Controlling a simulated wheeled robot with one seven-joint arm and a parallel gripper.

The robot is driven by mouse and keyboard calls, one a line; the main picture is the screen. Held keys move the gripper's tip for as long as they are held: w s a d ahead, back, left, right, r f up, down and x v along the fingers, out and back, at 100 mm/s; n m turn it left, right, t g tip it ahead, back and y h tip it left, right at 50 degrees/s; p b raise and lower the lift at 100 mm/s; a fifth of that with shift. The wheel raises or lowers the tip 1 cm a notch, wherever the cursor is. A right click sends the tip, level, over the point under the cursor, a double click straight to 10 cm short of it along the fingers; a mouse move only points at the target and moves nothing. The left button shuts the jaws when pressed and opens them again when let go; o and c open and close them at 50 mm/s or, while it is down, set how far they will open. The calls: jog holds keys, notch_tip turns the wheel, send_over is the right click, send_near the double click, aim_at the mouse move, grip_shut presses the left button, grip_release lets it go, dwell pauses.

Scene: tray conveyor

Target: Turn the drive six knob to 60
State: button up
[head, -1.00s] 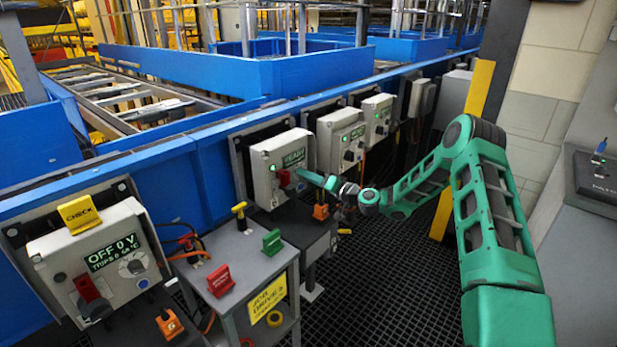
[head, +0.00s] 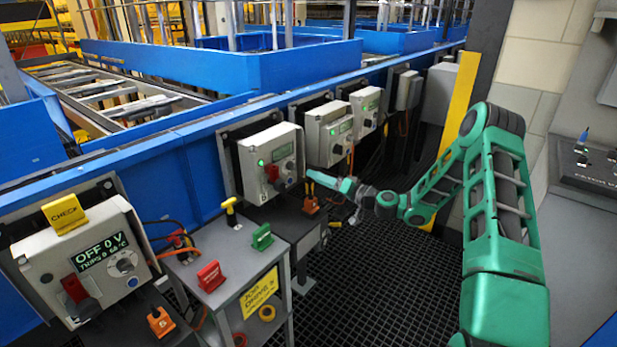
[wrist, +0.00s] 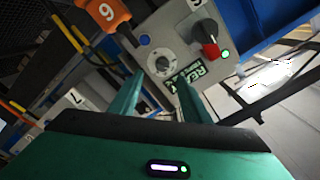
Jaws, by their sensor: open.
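The drive six box (head: 262,154) is light grey and hangs on the blue conveyor's side, second from the left in the head view. Its pale round knob (wrist: 161,66) shows in the wrist view ahead of my gripper (wrist: 155,88), roughly between the two green fingers. The fingers are apart with nothing between them, and the knob looks untouched. A red and black switch (wrist: 207,42), a green lamp and a display reading READY are on the same face. The pointer setting is too small to read. In the head view my gripper (head: 312,178) is just right of the box.
An orange tag (wrist: 103,14) with a 6 hangs by the box. A box marked 7 (wrist: 70,103) is at the left of the wrist view. A grey cart (head: 225,262) with red, green and yellow handles stands left. An OFF box (head: 85,262) is at front left.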

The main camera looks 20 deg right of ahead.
aim_at(295, 168)
jog(key=shift+s+d, duration=0.3)
jog(key=shift+s, duration=0.15)
jog(key=w+a, duration=0.2)
jog(key=w, duration=0.1)
jog(key=w+a+n, duration=0.1)
jog(key=w+a, duration=0.1)
jog(key=w+a+n, duration=0.1)
jog(key=w+a, duration=0.1)
jog(key=w, duration=0.1)
jog(key=shift+w+a+r, duration=0.1)
jog(key=shift+w+a, duration=0.15)
jog(key=shift+w, duration=0.1)
dwell(0.3)
jog(key=c, duration=1)
